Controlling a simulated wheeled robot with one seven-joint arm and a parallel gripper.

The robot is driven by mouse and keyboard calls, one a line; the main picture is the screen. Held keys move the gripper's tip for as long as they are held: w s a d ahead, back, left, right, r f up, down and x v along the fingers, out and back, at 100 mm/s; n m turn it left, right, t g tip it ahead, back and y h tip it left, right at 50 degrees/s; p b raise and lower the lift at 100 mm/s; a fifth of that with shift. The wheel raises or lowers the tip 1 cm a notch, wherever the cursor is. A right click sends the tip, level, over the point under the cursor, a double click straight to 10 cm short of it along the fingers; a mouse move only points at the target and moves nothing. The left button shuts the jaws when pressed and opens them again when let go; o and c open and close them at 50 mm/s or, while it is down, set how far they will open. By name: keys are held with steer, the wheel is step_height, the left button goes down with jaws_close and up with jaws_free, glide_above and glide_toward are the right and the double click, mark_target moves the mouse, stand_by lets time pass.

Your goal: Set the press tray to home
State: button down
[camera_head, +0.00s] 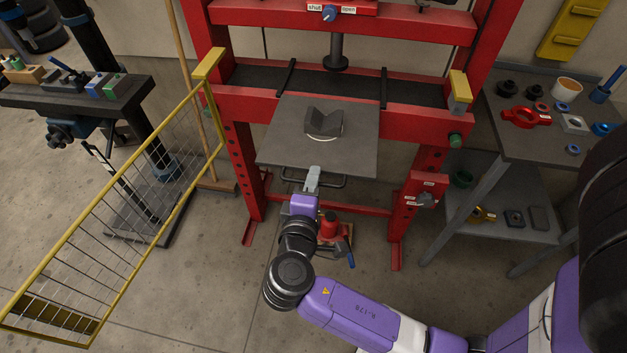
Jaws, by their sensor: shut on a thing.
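The press tray (355,150) is a flat dark grey plate at the front of the red press (425,127). It sticks out towards me, level, with a dark V-shaped block (322,122) on it. A black bar handle (335,182) runs along its front edge. My gripper (313,172) is at the left part of this handle and is shut on it. The fingertips are small in this view, and the exact grip is partly hidden.
A yellow mesh gate (130,205) stands open on the left. A grey side table (545,140) with red and blue parts is on the right. The press ram (337,50) hangs above the bed, behind the tray. A red jack (329,226) stands below.

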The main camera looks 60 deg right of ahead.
steer(key=shift+s+a+f, duration=0.1)
steer(key=shift+s+f, duration=0.05)
steer(key=shift+f, duration=0.4)
steer(key=r+x, duration=0.1)
steer(key=x, duration=0.6)
steer(key=r+x, duration=0.1)
steer(key=x, duration=0.6)
steer(key=r+x, duration=0.2)
steer(key=x, duration=0.6)
steer(key=shift+d+r+p, duration=0.2)
steer(key=shift+d+p, duration=0.1)
steer(key=shift+d, duration=0.05)
steer(key=c, duration=1.5)
jaws_free()
steer(key=shift+d, duration=0.15)
steer(key=shift+r, duration=0.15)
steer(key=shift+w, duration=0.2)
steer(key=shift+r, duration=0.1)
